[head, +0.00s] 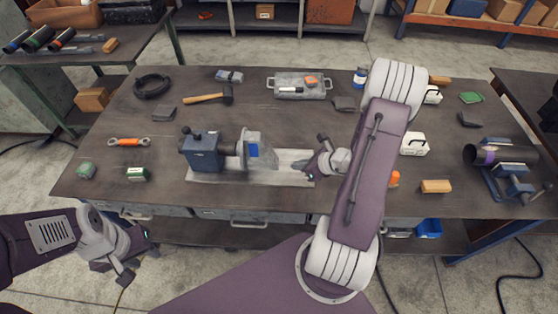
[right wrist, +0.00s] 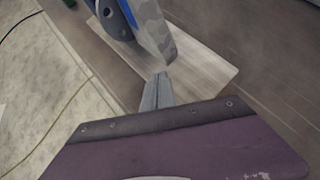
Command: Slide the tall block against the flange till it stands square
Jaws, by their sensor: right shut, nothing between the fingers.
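A grey, mottled tall block (head: 265,154) with a blue patch stands beside the flange (head: 243,148) on the right end of a short pipe, and the blue vise (head: 203,153) holds that pipe. The block's base is hard to make out, so I cannot tell if it stands square. In the right wrist view the block (right wrist: 149,28) shows a blue edge, close to the round flange (right wrist: 112,20). My right gripper (head: 308,175) is shut and empty, low at the block's right with a small gap. Its fingertips (right wrist: 160,76) point at the block. My left gripper (head: 138,257) is open and empty before the table.
A pale plate (head: 295,180) lies under the block and vise. An orange item (head: 394,178) and wooden block (head: 436,186) are right of my right arm.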

